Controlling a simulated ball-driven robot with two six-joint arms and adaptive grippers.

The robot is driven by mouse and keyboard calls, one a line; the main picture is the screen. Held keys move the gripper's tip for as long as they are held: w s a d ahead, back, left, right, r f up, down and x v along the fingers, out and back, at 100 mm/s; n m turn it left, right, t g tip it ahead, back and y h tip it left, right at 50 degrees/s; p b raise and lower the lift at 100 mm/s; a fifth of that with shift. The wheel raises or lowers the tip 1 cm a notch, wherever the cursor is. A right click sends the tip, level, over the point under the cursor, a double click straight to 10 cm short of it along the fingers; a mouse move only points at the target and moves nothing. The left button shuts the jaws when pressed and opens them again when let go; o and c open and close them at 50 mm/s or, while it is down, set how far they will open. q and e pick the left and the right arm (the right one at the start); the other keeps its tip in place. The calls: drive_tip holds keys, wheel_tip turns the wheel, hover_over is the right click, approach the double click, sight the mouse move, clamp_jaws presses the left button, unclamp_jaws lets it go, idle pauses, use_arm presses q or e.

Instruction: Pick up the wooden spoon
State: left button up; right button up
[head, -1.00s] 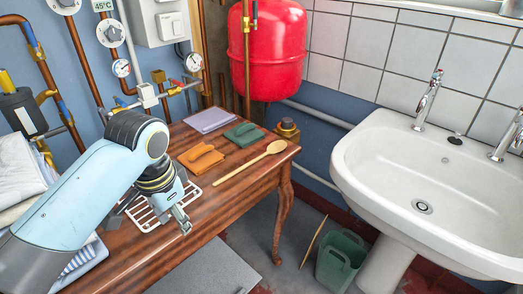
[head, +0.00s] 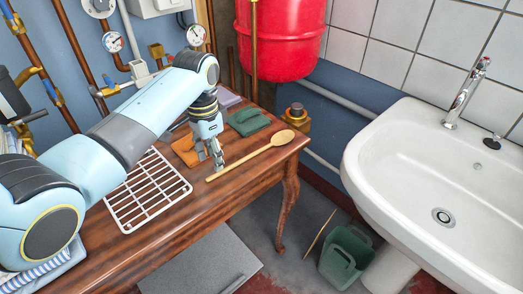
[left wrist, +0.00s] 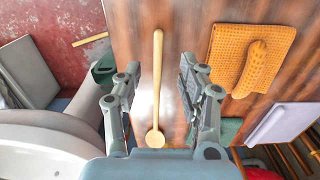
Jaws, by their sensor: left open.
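The wooden spoon (head: 250,157) lies flat on the brown wooden table (head: 165,235), its round bowl near the table's right end. My left gripper (head: 218,163) is just behind the spoon's handle in the head view, pointing down. In the left wrist view, the open left gripper (left wrist: 158,72) has one finger to each side of the spoon (left wrist: 157,80), with nothing held. The spoon's bowl is towards the palm side of that picture. Whether the fingertips touch the table cannot be told. My right gripper is in neither view.
An orange folded cloth (head: 186,152) lies close beside the gripper, with a green one (head: 248,121) behind. A white wire rack (head: 148,190) is to the left. A sink (head: 430,165) and a green bucket (head: 346,257) stand right of the table.

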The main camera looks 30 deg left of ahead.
use_arm(q)
drive_tip(key=f, duration=0.4)
drive_tip(key=shift+w+d+b, duration=0.1)
drive_tip(key=shift+d+b, duration=0.1)
drive_tip(key=shift+b, duration=0.1)
drive_tip(key=shift+f, duration=0.4)
drive_tip(key=shift+c, duration=1.2)
clamp_jaws()
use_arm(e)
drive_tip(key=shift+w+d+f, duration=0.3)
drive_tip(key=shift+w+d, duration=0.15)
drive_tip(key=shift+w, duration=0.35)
